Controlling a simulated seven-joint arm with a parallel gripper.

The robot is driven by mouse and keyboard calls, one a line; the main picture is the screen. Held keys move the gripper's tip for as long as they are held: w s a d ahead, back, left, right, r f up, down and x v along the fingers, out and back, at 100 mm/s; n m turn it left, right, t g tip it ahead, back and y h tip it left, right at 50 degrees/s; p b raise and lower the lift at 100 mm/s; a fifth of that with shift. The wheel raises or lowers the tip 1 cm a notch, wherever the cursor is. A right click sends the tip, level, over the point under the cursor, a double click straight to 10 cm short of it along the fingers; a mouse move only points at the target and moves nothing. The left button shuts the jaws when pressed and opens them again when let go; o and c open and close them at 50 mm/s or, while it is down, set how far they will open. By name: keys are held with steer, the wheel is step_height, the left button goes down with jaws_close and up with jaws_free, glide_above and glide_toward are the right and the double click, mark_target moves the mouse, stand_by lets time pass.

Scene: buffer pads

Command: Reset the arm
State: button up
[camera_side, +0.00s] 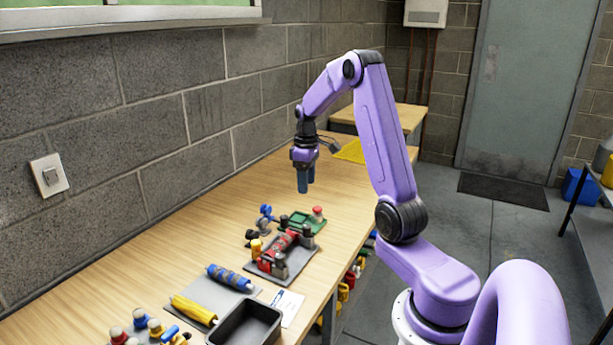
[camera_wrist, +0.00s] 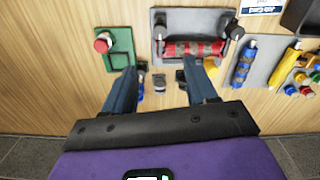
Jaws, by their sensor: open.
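My purple arm reaches over the bench, and my gripper (camera_side: 303,181) hangs pointing down above the table, clear of the objects below. In the wrist view my gripper (camera_wrist: 160,82) shows two blue fingers spread apart with nothing held between them. Below it are a green pad (camera_side: 300,222) with a red-topped knob (camera_side: 318,213) and a grey pad (camera_side: 292,264) with a red cylinder (camera_side: 283,243) between dark holders. In the wrist view, the green pad (camera_wrist: 122,42) lies left and the red cylinder (camera_wrist: 192,48) lies right of centre.
A blue roller (camera_side: 230,278) and a yellow roller (camera_side: 194,309) lie on another grey pad. A black tray (camera_side: 245,326), a white card (camera_side: 288,306) and several coloured knobs (camera_side: 140,318) are near the front. A block wall runs along the left. The far table is largely clear.

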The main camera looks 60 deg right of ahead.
steer(key=shift+r, duration=0.75)
steer(key=s+a+r+n, duration=0.1)
steer(key=s+a+n, duration=0.1)
steer(key=a, duration=1)
steer(key=s+a+r+n, duration=0.2)
steer(key=a+n, duration=0.1)
steer(key=a, duration=0.9)
steer(key=s+a+n, duration=0.2)
steer(key=s+a, duration=0.3)
steer(key=s, duration=0.6)
steer(key=s+a+n, duration=0.3)
steer(key=s+a, duration=0.1)
steer(key=s, duration=0.7)
steer(key=shift+a+f+n, duration=0.25)
steer(key=shift+a+n, duration=0.05)
steer(key=shift+a, duration=0.05)
